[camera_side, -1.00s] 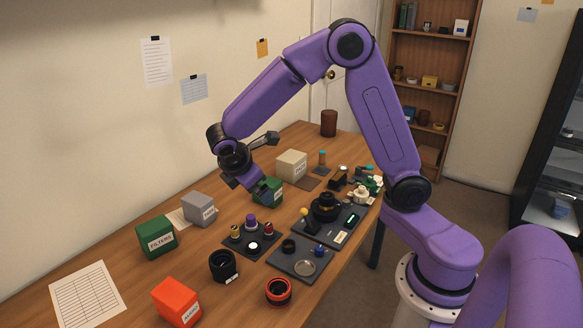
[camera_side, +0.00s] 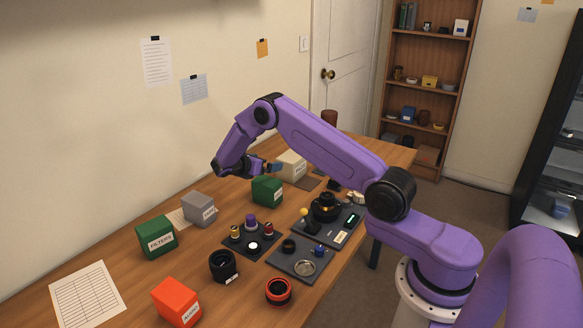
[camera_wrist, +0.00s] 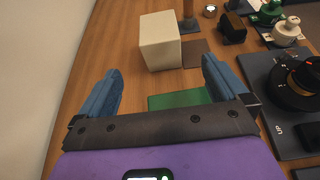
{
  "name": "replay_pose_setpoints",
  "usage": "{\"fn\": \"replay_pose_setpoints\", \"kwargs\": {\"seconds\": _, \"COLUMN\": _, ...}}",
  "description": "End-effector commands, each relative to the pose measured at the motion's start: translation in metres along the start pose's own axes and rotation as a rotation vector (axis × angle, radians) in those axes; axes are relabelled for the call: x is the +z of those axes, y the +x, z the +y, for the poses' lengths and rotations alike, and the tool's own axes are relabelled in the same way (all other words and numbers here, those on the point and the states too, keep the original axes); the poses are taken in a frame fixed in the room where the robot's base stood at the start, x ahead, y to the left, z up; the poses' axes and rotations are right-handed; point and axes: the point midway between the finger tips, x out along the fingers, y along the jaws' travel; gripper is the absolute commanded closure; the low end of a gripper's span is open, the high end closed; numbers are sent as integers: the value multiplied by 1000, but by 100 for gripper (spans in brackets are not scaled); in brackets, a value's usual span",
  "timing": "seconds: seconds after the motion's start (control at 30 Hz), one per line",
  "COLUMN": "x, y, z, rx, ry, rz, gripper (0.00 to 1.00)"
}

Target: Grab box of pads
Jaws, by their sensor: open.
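A cream box (camera_side: 293,161) with a label too small to read surely stands toward the back of the table. In the wrist view the cream box (camera_wrist: 160,42) is ahead of my fingertips and apart from them. I cannot tell which box holds pads. A green box (camera_side: 267,190) stands just in front; its top (camera_wrist: 180,99) shows between and below my fingers. My gripper (camera_side: 270,167) is low, above and behind that green box, pointing toward the cream box. In the wrist view my gripper (camera_wrist: 162,75) is open and empty, its blue fingers wide apart.
A green FILTERS box (camera_side: 155,236), a grey box (camera_side: 199,208) and a red box (camera_side: 176,302) stand nearer the front left. Dark trays with lens parts (camera_side: 300,262) lie at right. A black lens ring (camera_wrist: 290,82) is right of my fingers. The wall runs along the left.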

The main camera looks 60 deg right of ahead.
Motion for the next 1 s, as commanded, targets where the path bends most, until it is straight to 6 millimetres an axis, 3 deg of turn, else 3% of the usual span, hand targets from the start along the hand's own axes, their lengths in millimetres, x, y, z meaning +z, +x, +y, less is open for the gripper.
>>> {"fn": "replay_pose_setpoints", "kwargs": {"seconds": 0.5, "x": 0, "y": 95, "z": -1, "rx": -4, "ry": 4, "rz": 3, "gripper": 0}}
{"fn": "replay_pose_setpoints", "kwargs": {"seconds": 0.83, "x": 1, "y": 119, "z": 0, "rx": -3, "ry": 4, "rz": 3, "gripper": 0}}
{"fn": "replay_pose_setpoints", "kwargs": {"seconds": 1.0, "x": 3, "y": 143, "z": 2, "rx": -4, "ry": 4, "rz": 2, "gripper": 0}}
